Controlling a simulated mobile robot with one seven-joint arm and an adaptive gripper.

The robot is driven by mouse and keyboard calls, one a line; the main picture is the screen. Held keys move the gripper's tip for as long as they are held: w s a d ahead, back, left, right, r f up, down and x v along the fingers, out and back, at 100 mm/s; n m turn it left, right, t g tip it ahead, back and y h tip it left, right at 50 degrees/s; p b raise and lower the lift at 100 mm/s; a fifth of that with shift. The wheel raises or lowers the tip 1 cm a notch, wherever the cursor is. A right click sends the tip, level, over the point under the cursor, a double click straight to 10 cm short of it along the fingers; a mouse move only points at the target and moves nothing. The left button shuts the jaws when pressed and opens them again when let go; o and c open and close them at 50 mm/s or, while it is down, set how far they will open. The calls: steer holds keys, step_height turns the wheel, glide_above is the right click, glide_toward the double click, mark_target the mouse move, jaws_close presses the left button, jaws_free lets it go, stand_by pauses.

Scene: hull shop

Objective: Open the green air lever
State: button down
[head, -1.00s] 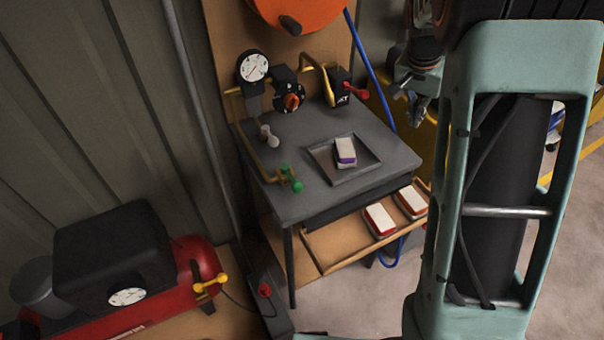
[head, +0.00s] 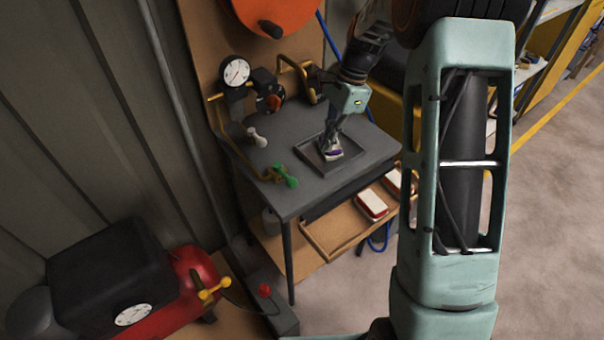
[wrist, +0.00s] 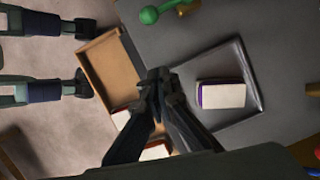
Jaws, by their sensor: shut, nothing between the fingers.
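The green air lever (head: 286,176) sits on a brass pipe at the left front edge of the grey bench (head: 290,205). It also shows at the top of the wrist view (wrist: 150,14). My gripper (head: 331,145) is shut and empty, pointing down over the tray on the bench, to the right of the lever and apart from it. In the wrist view the closed fingertips (wrist: 157,76) appear beside the tray's left edge, below the lever in the picture. In the head view the gripper partly hides the white and purple block (head: 333,154).
The shallow tray (wrist: 262,108) holds the white and purple block. A pale lever (head: 257,137), a gauge (head: 236,72) and a dial stand at the back left. A red compressor (head: 190,270) stands at lower left.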

mark_target(286, 176)
steer(key=shift+f, duration=0.1)
steer(key=x, duration=1)
steer(key=shift+d, duration=0.1)
steer(key=a, duration=0.2)
steer(key=s+a, duration=0.1)
steer(key=shift+s+r+p, duration=0.15)
steer(key=shift+r+p, duration=0.25)
steer(key=shift+s+a, duration=0.1)
steer(key=shift+a, duration=0.25)
